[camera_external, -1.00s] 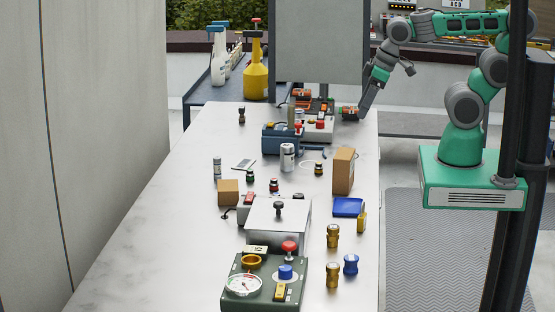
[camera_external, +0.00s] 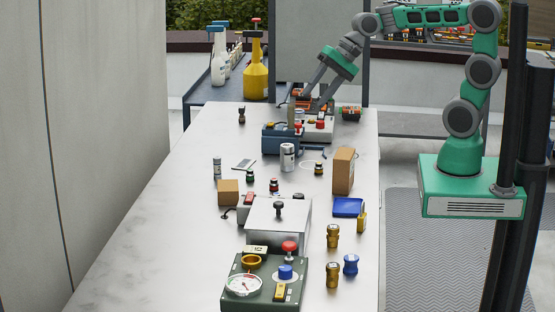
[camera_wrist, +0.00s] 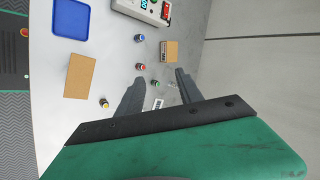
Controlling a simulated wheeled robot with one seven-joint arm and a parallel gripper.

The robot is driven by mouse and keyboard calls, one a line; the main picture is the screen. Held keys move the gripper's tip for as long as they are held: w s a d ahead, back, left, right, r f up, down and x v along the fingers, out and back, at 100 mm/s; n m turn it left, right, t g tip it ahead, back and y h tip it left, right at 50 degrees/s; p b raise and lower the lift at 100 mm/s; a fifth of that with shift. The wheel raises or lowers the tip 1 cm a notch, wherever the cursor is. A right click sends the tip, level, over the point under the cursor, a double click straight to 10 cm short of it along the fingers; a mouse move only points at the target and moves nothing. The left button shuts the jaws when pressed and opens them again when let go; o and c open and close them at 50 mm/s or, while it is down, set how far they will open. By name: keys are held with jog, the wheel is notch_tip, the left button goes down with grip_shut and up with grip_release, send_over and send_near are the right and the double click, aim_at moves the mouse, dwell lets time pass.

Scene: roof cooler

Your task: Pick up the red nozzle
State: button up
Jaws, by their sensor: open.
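The red nozzle (camera_external: 273,185) is a small red-topped piece with a dark base, standing on the table behind the silver box. My gripper (camera_external: 309,102) is open and empty, in the air above the equipment at the table's rear, well behind the red nozzle. In the wrist view its two fingers (camera_wrist: 160,77) are spread apart, with bare table between their tips.
A yellow nozzle (camera_external: 319,168), a tall cardboard box (camera_external: 343,171), a small cardboard box (camera_external: 228,192) and a silver can (camera_external: 287,156) stand around it. The silver box (camera_external: 278,222) is in front. A blue case (camera_external: 281,139) stands behind. The table's left side is mostly clear.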

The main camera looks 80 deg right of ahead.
jog(key=w+d+r+m+t+y+b, duration=0.1)
jog(key=w+d+m+t+y, duration=0.15)
jog(key=m, duration=0.45)
jog(key=w+d+m+t+y+b, duration=0.1)
jog(key=w+m+y, duration=0.3)
jog(key=m, duration=0.4)
send_near(274, 179)
jog(key=shift+w+a+g+h, duration=0.35)
jog(key=shift+w+a, duration=0.35)
jog(key=shift+a, duration=0.35)
jog(key=shift+w+a+f, duration=0.1)
jog(key=shift+a+f, duration=0.05)
jog(key=shift+f, duration=0.1)
jog(key=p+x, duration=0.1)
jog(key=x, duration=0.6)
jog(key=shift+w+f, duration=0.2)
jog(key=shift+w, duration=0.15)
jog(key=shift+c, duration=0.2)
grip_shut()
